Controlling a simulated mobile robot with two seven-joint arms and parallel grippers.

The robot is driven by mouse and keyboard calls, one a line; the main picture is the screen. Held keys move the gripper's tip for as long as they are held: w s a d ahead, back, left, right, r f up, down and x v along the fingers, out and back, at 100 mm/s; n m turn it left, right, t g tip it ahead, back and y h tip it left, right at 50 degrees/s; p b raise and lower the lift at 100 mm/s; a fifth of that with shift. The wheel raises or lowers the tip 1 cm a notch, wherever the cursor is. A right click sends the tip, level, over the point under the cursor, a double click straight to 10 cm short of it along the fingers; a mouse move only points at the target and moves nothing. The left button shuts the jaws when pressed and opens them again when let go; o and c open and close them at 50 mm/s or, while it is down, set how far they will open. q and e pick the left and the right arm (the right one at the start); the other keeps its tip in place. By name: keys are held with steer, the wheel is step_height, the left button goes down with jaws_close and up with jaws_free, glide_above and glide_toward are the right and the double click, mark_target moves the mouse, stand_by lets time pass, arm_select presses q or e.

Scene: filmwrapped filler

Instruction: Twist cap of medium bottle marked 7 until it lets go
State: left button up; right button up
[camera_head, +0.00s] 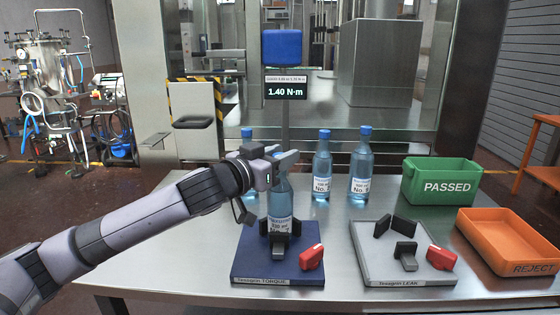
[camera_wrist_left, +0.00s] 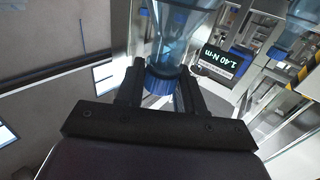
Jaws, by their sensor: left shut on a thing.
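A blue-tinted bottle (camera_head: 281,200) stands upright in the dark clamp of the blue torque tester (camera_head: 262,262). Its label reads 330 ml, and its number is hidden or too small to read. My left gripper (camera_head: 273,160) is at the top of this bottle, shut on its blue cap (camera_wrist_left: 158,82), which shows between the fingers in the left wrist view. The tester's display (camera_head: 286,91) reads 1.40 N·m. My right gripper is not in view.
Bottles stand behind: one partly hidden at the left (camera_head: 247,140), No. 5 or similar (camera_head: 322,165) and another (camera_head: 361,165) at the right. A grey leak tester (camera_head: 375,262), green PASSED bin (camera_head: 441,186) and orange REJECT tray (camera_head: 508,243) fill the right side.

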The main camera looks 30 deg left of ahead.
arm_select(q)
steer(key=shift+r, duration=0.1)
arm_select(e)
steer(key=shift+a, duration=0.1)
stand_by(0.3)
arm_select(q)
steer(key=o, duration=0.9)
steer(key=shift+o, duration=0.2)
steer(key=shift+s+a+b, duration=0.1)
steer(key=shift+s+b, duration=0.2)
steer(key=shift+s, duration=0.2)
steer(key=s+b, duration=0.2)
steer(key=s, duration=0.4)
steer(key=shift+a, duration=0.2)
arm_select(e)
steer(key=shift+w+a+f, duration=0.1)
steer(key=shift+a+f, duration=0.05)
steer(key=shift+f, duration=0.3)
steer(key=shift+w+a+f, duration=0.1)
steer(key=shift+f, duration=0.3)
